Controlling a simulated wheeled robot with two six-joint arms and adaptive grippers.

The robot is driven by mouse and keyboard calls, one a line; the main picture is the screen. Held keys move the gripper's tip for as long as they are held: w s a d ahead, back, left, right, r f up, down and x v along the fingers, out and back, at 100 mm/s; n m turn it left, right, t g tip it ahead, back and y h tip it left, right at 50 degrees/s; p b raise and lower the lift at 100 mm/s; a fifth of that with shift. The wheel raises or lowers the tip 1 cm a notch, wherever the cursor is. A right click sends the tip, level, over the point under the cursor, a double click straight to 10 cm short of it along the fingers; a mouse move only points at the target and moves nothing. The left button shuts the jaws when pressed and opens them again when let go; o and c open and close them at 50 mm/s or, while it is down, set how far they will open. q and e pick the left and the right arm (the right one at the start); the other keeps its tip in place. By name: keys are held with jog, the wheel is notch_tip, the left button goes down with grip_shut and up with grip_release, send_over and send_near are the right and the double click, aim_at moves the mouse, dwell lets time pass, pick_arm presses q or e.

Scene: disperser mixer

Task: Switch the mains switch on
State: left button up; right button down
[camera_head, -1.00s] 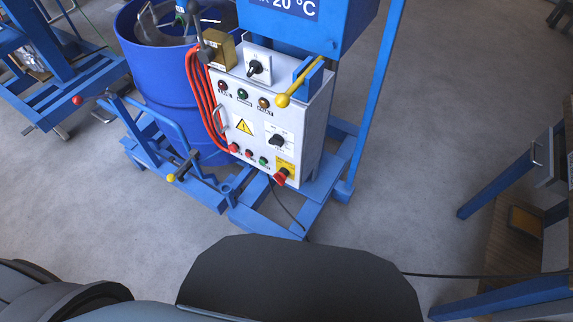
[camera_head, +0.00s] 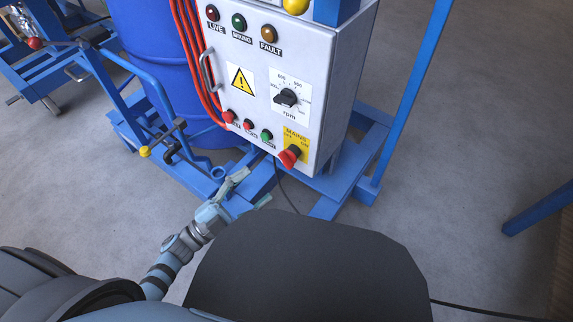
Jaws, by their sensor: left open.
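The mains switch (camera_head: 289,157) is a red rotary knob on a yellow plate (camera_head: 297,138) marked MAINS. It sits at the lower right corner of the white control box (camera_head: 244,61) front. I cannot tell its exact position from the handle. My left gripper (camera_head: 253,187) is open and empty, its fingers spread, below and to the left of the switch and apart from it. My right gripper is not in view.
The box also carries lamps, an rpm dial (camera_head: 286,97) and several small push buttons (camera_head: 248,125). Red hoses (camera_head: 188,50) hang on its left, beside a blue drum (camera_head: 158,60). A blue frame (camera_head: 345,170) stands below.

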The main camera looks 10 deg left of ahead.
aim_at(287, 158)
pick_arm(q)
jog(key=x, duration=1)
jog(key=shift+w+d+b, duration=0.2)
jog(key=shift+w+b, duration=0.1)
jog(key=shift+b, duration=0.1)
jog(key=c, duration=1.2)
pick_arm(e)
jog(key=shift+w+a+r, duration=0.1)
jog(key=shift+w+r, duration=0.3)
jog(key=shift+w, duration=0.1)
